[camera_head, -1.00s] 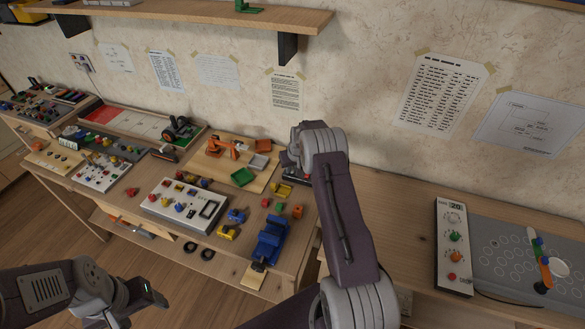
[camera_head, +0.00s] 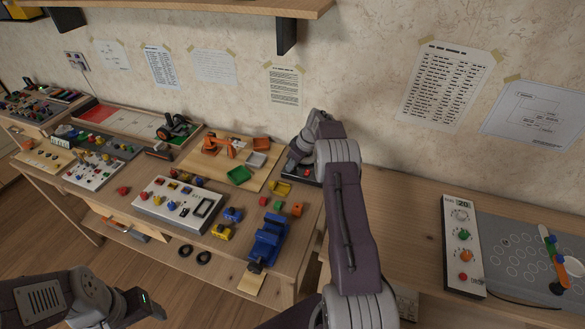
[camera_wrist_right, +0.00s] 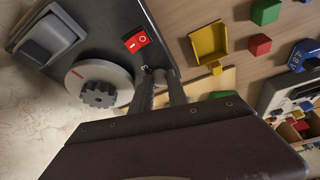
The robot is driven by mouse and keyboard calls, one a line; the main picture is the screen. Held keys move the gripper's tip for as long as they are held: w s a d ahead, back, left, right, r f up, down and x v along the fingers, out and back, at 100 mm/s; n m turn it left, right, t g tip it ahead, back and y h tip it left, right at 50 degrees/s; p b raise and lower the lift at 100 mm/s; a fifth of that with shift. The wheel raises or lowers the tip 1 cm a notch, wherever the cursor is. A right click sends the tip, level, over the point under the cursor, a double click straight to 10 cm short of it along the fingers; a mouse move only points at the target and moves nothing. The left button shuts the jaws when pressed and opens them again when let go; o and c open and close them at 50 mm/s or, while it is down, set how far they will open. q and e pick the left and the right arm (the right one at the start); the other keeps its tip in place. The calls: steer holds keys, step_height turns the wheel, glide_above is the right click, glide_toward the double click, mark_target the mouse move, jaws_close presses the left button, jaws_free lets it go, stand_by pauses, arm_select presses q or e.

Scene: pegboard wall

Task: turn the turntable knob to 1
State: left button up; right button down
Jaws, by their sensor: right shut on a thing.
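The turntable unit is a dark box (camera_wrist_right: 85,30) on the bench by the wall. The right wrist view shows its grey disc (camera_wrist_right: 72,78) with a dark toothed piece (camera_wrist_right: 100,94), a red rocker switch (camera_wrist_right: 138,40) and a grey lever-like part (camera_wrist_right: 50,40). My right gripper (camera_wrist_right: 152,76) is shut at the box's edge beside the disc, below the switch. The knob between its fingers is hidden; a small white mark shows beside them. In the head view my right gripper (camera_head: 293,166) is over the box. My left gripper (camera_head: 148,303) is low at left, away from the bench; its jaws are unclear.
A yellow tray (camera_head: 279,188), small coloured blocks and a blue vise-like tool (camera_head: 268,243) lie near the box. A white control panel (camera_head: 178,203) stands further left. At right is a grey board (camera_head: 520,250) with coloured paddles.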

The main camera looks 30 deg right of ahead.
steer(key=shift+d+n, duration=0.1)
steer(key=shift+n, duration=0.5)
steer(key=shift+w+r+n+y+p, duration=0.1)
steer(key=shift+r+n+y+p, duration=0.05)
steer(key=shift+n+y+p, duration=0.35)
steer(key=shift+n+g+p, duration=0.3)
steer(key=shift+p, duration=0.05)
